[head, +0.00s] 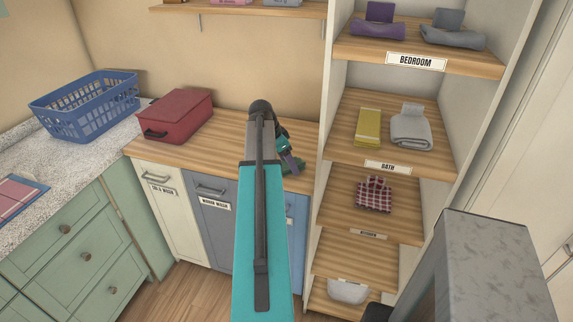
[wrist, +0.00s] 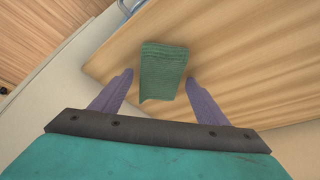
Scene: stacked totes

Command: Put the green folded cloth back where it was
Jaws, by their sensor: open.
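The green folded cloth (wrist: 163,68) lies flat on the wooden counter in the wrist view. My gripper (wrist: 159,78) is open, with one purple finger on each side of the cloth. Small gaps show between the fingertips and the cloth, and I cannot tell how high the fingers are above the counter. In the head view my gripper (head: 288,158) is over the right end of the counter, largely hidden by my arm. A bit of dark green beside it is probably the cloth, too covered to be sure.
A red case (head: 178,114) and a blue basket (head: 88,108) stand to the left. A labelled shelf tower (head: 375,163) rises close on the right, holding yellow, grey and checked cloths. A wall shelf (head: 245,9) hangs above. The counter (head: 222,132) between case and arm is clear.

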